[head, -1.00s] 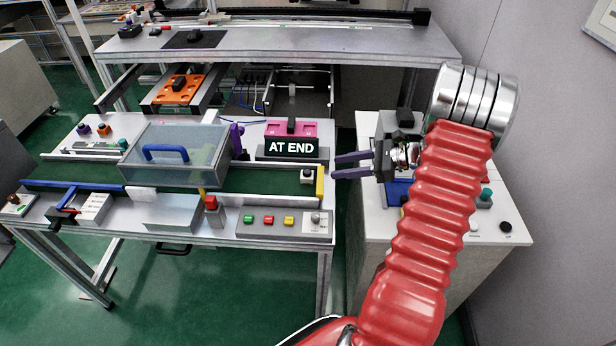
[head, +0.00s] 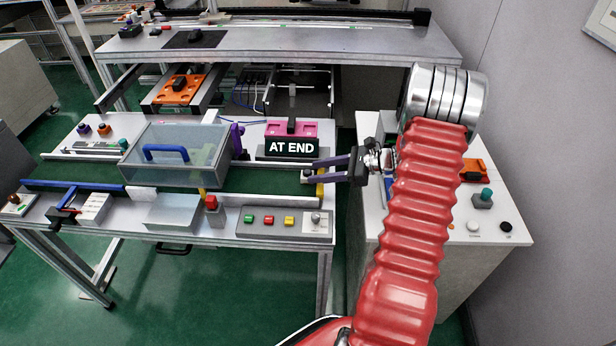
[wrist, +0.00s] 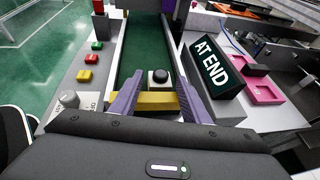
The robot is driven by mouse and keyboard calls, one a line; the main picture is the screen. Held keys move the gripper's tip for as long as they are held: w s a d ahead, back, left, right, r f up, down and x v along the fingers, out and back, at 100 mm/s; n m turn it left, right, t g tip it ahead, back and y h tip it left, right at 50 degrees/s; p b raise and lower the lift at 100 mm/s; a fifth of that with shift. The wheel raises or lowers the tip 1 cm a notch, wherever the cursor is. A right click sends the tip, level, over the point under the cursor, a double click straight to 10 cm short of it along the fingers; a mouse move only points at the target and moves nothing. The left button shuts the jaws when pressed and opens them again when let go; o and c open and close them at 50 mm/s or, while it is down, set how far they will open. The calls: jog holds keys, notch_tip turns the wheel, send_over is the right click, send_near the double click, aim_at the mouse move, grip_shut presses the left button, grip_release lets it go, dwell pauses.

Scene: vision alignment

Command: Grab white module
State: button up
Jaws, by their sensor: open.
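The white module (wrist: 158,80), a small pale block with a round black knob on top, sits on the green conveyor belt (wrist: 146,46) against the yellow end stop (wrist: 157,100). In the head view the module (head: 307,175) is at the belt's right end, partly covered by my gripper. My gripper (head: 313,171) has two purple fingers and points left at the module. In the wrist view the open fingers (wrist: 159,77) lie on either side of the module, apart from each other. Whether they touch it or are still above it I cannot tell.
The black "AT END" sign (head: 291,147) stands beside the belt, close to one finger, with a pink fixture (head: 305,129) behind it. A button panel (head: 262,228) lies on the near side. A clear-walled box with a blue handle (head: 166,150) covers the belt further left.

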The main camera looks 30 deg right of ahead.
jog(key=shift+x, duration=1.35)
jog(key=shift+s, duration=0.1)
jog(key=shift+c, duration=0.4)
jog(key=c, duration=0.8)
